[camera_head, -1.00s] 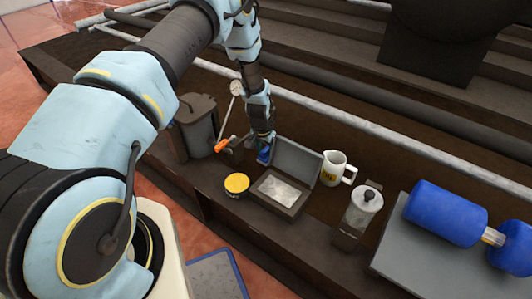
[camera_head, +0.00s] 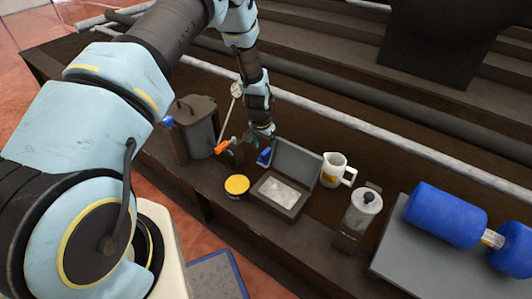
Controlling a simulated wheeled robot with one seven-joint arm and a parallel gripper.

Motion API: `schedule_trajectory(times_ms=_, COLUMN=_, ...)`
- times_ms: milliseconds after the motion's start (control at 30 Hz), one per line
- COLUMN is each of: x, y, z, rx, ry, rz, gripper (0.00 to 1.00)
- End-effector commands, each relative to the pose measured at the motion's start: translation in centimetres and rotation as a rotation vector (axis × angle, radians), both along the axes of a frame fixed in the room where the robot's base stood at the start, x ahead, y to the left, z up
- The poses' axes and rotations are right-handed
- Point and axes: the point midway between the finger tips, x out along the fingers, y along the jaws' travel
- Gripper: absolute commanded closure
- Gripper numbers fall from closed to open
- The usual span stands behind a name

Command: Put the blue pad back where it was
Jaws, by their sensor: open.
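The blue pad (camera_head: 264,157) is small and sits on the bench against the left side of an open grey box (camera_head: 293,163). Whether it touches the box is too small to tell. My gripper (camera_head: 263,140) is open just above the pad, pointing down, with a gap seeming to show between them. Its fingers are small and dark here.
A grey lidded bin (camera_head: 197,128) is farther left. A white mug (camera_head: 333,170) and a metal canister (camera_head: 364,208) stand to the right.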

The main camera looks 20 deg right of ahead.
Motion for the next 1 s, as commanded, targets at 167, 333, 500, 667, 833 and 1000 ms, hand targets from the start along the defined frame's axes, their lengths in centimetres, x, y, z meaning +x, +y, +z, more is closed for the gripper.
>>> schedule_trajectory(times_ms=167, x=-0.2, y=0.5, z=4.1, rx=-0.002, ry=-0.002, rz=0.001, gripper=0.11)
schedule_trajectory(times_ms=333, x=-0.4, y=0.8, z=6.5, rx=-0.002, ry=-0.001, rz=0.001, gripper=0.11)
schedule_trajectory(times_ms=500, x=-0.6, y=1.0, z=7.6, rx=0.000, ry=0.000, rz=0.001, gripper=0.11)
schedule_trajectory(times_ms=667, x=-0.6, y=1.1, z=7.8, rx=0.000, ry=0.000, rz=0.002, gripper=0.11)
schedule_trajectory(times_ms=833, x=0.3, y=2.9, z=9.8, rx=0.001, ry=-0.003, rz=0.047, gripper=0.11)
schedule_trajectory(times_ms=1000, x=2.1, y=10.0, z=16.7, rx=0.005, ry=-0.008, rz=0.223, gripper=0.11)
